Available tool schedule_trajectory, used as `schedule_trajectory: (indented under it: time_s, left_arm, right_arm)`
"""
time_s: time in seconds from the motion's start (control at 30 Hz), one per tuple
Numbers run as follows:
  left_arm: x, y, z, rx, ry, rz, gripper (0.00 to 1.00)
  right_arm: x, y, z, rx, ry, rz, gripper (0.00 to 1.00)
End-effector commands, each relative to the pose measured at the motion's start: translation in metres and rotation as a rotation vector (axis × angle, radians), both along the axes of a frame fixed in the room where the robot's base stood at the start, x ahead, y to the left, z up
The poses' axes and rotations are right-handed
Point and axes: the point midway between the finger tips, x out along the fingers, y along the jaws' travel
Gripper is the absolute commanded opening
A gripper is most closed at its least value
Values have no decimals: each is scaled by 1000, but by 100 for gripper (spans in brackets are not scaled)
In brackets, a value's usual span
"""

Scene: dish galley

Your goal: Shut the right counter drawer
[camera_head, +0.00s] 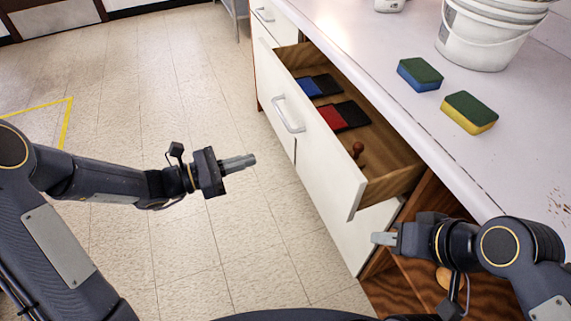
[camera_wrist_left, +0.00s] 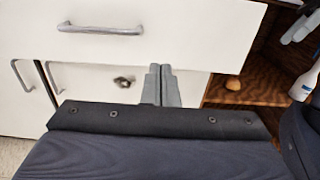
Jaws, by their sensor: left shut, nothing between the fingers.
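The right counter drawer (camera_head: 315,153) stands pulled out from the counter, with a white front and a metal handle (camera_head: 288,116). Inside lie blue and black cloths (camera_head: 318,86), red and black cloths (camera_head: 344,116) and a small brown object (camera_head: 357,149). The drawer front also shows in the left wrist view (camera_wrist_left: 180,32). My left gripper (camera_head: 250,162) is shut and empty, left of the drawer front and apart from it. Its fingers show side by side in the left wrist view (camera_wrist_left: 161,84). My right gripper (camera_head: 380,239) is near the drawer's near end, by the open shelf; its finger gap is unclear.
The countertop (camera_head: 400,120) above the drawer holds two sponges (camera_head: 419,74) (camera_head: 469,112) and a white bucket (camera_head: 484,36). Below the counter at right is an open wooden shelf (camera_head: 395,290) with a round orange-brown item (camera_head: 444,277). The tiled floor left of the drawer is clear.

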Motion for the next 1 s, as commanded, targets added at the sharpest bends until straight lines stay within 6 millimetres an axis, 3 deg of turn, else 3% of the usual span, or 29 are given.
schedule_trajectory:
  time_s: [0.17,0.6,0.8,1.0]
  left_arm:
    - [6,-20,0,-4,2,-3,0]
    - [33,-105,0,-2,-1,-4,0]
    - [40,-127,0,-1,0,-3,0]
    - [43,-132,1,-1,0,1,0]
  right_arm:
    - [0,0,-2,0,-1,0,36]
    - [0,0,-12,0,0,0,36]
    - [0,0,-15,0,0,0,36]
    - [0,0,-15,0,0,0,36]
